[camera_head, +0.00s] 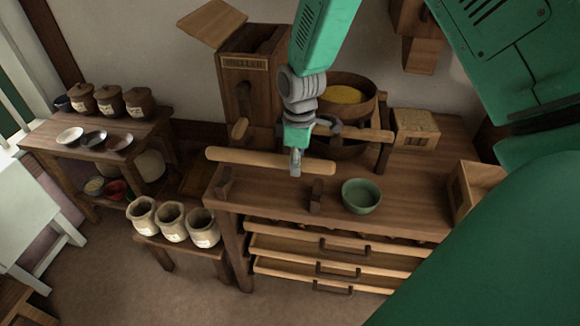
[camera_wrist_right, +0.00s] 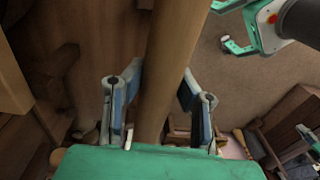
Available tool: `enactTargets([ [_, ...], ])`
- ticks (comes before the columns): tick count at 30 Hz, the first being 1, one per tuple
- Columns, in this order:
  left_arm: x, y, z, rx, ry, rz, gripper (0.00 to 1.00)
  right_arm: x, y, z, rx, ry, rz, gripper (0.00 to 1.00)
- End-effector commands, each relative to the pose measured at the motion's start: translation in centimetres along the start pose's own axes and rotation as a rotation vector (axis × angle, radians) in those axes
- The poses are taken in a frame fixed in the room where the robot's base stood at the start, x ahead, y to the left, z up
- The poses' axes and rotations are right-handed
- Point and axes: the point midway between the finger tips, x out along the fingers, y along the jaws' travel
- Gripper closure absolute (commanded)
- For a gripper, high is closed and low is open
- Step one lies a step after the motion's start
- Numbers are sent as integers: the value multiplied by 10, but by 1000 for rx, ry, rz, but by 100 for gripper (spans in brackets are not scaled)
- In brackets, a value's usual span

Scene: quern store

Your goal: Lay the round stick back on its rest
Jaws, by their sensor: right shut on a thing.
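The round stick (camera_head: 245,159) is a long pale wooden rod, held roughly level above the front of the workbench. My right gripper (camera_head: 296,166) is shut on it right of its middle. In the right wrist view the stick (camera_wrist_right: 172,45) runs between the two fingers of the right gripper (camera_wrist_right: 160,88). The rest appears to be two dark wooden supports, a left one (camera_head: 222,182) and a right one (camera_head: 316,196), at the bench's front edge. The stick appears above and behind them, apart from both. My left gripper (camera_wrist_right: 226,26) shows only at the wrist view's top right, seemingly open.
A green bowl (camera_head: 361,196) stands right of the right support. Behind the stick are a round wooden tub (camera_head: 350,108) with yellow contents and a tall wooden box (camera_head: 250,85). Drawers (camera_head: 330,268) with handles are below. Three jars (camera_head: 172,222) stand on a low bench at left.

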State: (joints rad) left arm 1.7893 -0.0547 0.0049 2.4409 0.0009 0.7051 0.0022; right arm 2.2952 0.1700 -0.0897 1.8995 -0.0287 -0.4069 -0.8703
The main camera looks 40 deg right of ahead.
Motion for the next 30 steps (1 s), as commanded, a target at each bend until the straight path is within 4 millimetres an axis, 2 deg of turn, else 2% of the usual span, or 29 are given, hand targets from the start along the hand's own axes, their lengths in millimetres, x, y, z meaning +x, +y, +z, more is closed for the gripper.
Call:
enactTargets([
  [17,55,0,3,0,0,0,100,53,2,0,2,1,0,100],
  [24,59,0,3,0,0,0,100,70,3,0,3,1,0,100],
  [30,60,0,3,0,0,0,100,75,2,0,3,0,0,100],
])
